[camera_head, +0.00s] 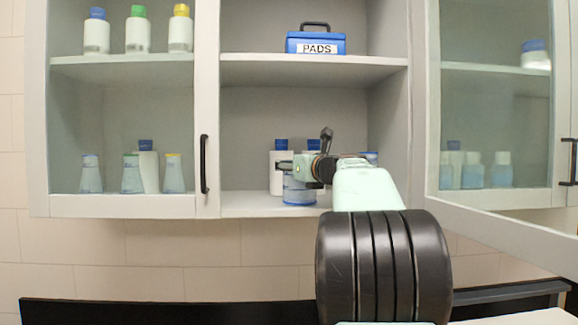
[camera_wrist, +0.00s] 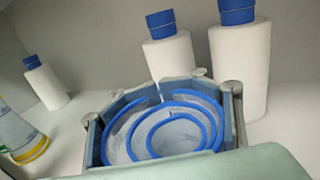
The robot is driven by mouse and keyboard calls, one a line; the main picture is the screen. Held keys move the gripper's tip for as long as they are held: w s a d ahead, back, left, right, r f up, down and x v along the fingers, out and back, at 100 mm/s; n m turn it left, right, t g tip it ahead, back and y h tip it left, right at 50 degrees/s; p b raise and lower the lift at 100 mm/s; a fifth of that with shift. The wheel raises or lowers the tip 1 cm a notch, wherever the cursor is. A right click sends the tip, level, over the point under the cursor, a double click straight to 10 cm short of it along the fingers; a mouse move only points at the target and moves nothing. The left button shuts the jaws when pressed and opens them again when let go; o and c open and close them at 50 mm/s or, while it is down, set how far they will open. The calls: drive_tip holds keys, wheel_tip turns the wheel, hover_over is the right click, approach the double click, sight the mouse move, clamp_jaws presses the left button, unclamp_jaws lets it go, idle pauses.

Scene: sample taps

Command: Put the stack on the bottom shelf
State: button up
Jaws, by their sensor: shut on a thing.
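The stack (camera_head: 299,191) is a set of nested pale round containers with blue rims. It is in the middle bay of the wall cabinet, at the bottom shelf (camera_head: 243,203). My gripper (camera_head: 302,172) comes in from the right and is shut on the stack. In the wrist view the fingers of my gripper (camera_wrist: 165,125) press the stack (camera_wrist: 178,137) from both sides, and its blue rims show from above. The stack looks upright. Its underside is hidden, so I cannot tell whether it touches the shelf.
White bottles with blue caps (camera_wrist: 242,65) stand close behind the stack, with another (camera_wrist: 44,82) further left. A blue PADS box (camera_head: 316,43) sits on the upper shelf. The right glass door (camera_head: 500,125) stands open. Bare shelf shows left of the stack.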

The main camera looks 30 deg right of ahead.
sight(300, 184)
drive_tip(key=shift+w, duration=0.1)
drive_tip(key=shift+f, duration=0.2)
drive_tip(key=o, duration=2)
drive_tip(key=s+b, duration=0.1)
drive_tip(key=s, duration=0.3)
drive_tip(key=s+b, duration=0.1)
drive_tip(key=s, duration=0.3)
drive_tip(key=s+b, duration=0.1)
drive_tip(key=s, duration=0.3)
drive_tip(key=shift+a+r, duration=0.15)
drive_tip(key=shift+a, duration=0.25)
